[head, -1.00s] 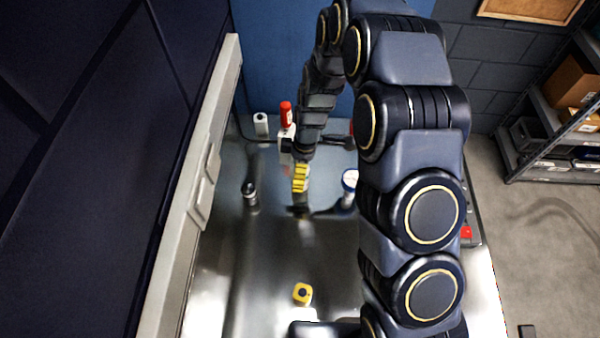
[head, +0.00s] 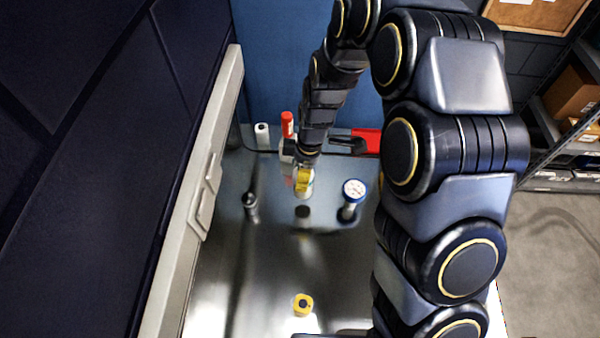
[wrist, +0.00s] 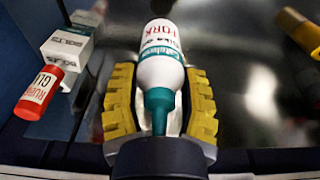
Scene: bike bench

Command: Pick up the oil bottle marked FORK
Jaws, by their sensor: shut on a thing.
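The oil bottle marked FORK (wrist: 161,68) is white with a teal band and a teal nozzle. In the wrist view it lies between the yellow finger pads of my gripper (wrist: 160,105), its nozzle toward the wrist. My gripper is shut on it. In the head view my gripper (head: 304,181) is over the back part of the bench, and the bottle is mostly hidden by the pads. A dark patch below it on the bench looks like a shadow or reflection.
A red glue tube (wrist: 38,92) and a white bolts box (wrist: 68,48) stand close by on the left. A blue-rimmed gauge (head: 354,190) is to the right, a small dark cylinder (head: 250,203) to the left. A yellow object (head: 303,304) sits in front. The bench middle is clear.

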